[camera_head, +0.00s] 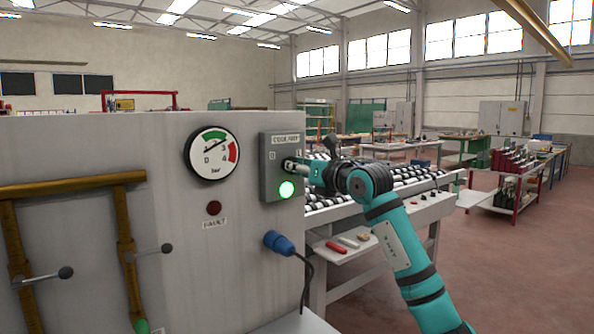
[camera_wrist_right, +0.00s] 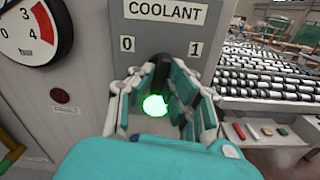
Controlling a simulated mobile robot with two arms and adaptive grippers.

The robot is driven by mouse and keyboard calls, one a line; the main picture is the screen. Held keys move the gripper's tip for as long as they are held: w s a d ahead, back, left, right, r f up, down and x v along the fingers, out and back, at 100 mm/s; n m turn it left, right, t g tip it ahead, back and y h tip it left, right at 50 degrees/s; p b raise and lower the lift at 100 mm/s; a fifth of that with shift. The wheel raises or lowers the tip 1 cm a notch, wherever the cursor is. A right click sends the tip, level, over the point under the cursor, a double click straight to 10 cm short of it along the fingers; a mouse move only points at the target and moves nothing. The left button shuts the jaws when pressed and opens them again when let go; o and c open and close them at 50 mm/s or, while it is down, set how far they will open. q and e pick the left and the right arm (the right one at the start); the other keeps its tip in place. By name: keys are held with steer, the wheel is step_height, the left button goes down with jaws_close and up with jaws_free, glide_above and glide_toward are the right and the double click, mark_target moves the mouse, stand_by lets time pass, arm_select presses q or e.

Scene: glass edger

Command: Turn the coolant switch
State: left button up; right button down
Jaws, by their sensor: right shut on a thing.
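The coolant switch is a grey box (camera_head: 267,187) on the machine's front panel, labelled COOLANT, with 0 on its left and 1 on its right. It also shows in the right wrist view (camera_wrist_right: 210,22). Its dark knob (camera_wrist_right: 163,68) sits below and between the two marks. A round green lamp (camera_wrist_right: 155,106) under the knob is lit. My right gripper (camera_head: 294,164) reaches the box from the right, its fingers shut on the knob. The fingers partly hide the knob, so its exact angle is hard to tell. My left gripper is not in view.
A pressure gauge (camera_head: 212,153) and a dark red fault lamp (camera_head: 214,208) are left of the box. A blue plug (camera_head: 279,243) with a cable sits below. Yellow pipes (camera_head: 75,187) with lever handles are further left. A roller conveyor (camera_head: 405,185) stands behind my right arm.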

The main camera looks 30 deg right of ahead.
steer(key=m, duration=0.5)
steer(key=shift+m, duration=0.3)
stand_by(0.4)
steer(key=c, duration=1.4)
jaws_free()
steer(key=shift+o, duration=0.2)
steer(key=s, duration=1.2)
steer(key=shift+d, duration=0.45)
steer(key=shift+f, duration=0.1)
